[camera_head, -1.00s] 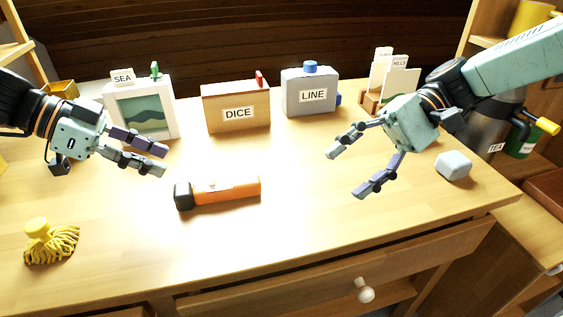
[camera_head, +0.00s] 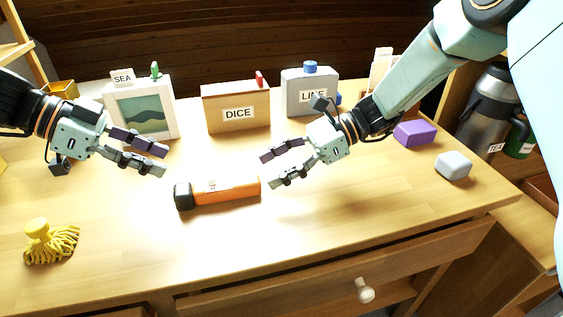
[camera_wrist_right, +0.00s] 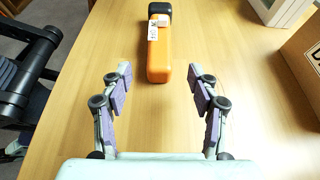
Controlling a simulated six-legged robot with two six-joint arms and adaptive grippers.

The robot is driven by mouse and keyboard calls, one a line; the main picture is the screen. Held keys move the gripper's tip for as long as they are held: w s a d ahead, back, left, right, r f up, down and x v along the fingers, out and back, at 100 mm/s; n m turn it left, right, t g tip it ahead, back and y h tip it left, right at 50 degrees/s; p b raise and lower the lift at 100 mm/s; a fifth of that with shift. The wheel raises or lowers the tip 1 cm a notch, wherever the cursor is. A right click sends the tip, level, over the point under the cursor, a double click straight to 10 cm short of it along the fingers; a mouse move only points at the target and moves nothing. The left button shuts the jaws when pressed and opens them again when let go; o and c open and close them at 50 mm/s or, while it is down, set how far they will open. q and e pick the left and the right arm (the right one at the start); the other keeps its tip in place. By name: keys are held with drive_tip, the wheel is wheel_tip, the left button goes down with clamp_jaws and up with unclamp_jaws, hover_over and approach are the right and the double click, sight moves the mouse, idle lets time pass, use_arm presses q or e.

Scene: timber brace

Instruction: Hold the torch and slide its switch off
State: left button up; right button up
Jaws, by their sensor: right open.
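The orange torch (camera_head: 230,192) with a black head (camera_head: 183,196) lies on its side on the wooden table, its head to the left. A small pale switch patch (camera_head: 212,185) shows on its upper side. In the right wrist view the torch (camera_wrist_right: 158,50) lies straight ahead, its orange tail end nearest me, between the lines of my fingers. My right gripper (camera_head: 266,170) is open and empty, just right of the torch's tail and apart from it. My left gripper (camera_head: 164,162) is over the table, up and left of the torch; its two fingers are spread and hold nothing.
Behind stand a picture frame (camera_head: 143,112), a DICE box (camera_head: 236,106) and a grey LINE case (camera_head: 309,92). A purple block (camera_head: 415,133) and grey block (camera_head: 453,165) lie right. A yellow mop-like item (camera_head: 48,243) is front left. The table's front middle is clear.

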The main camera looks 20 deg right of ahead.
sight(250, 179)
drive_tip(key=x, duration=0.7)
clamp_jaws()
idle(0.6)
idle(0.8)
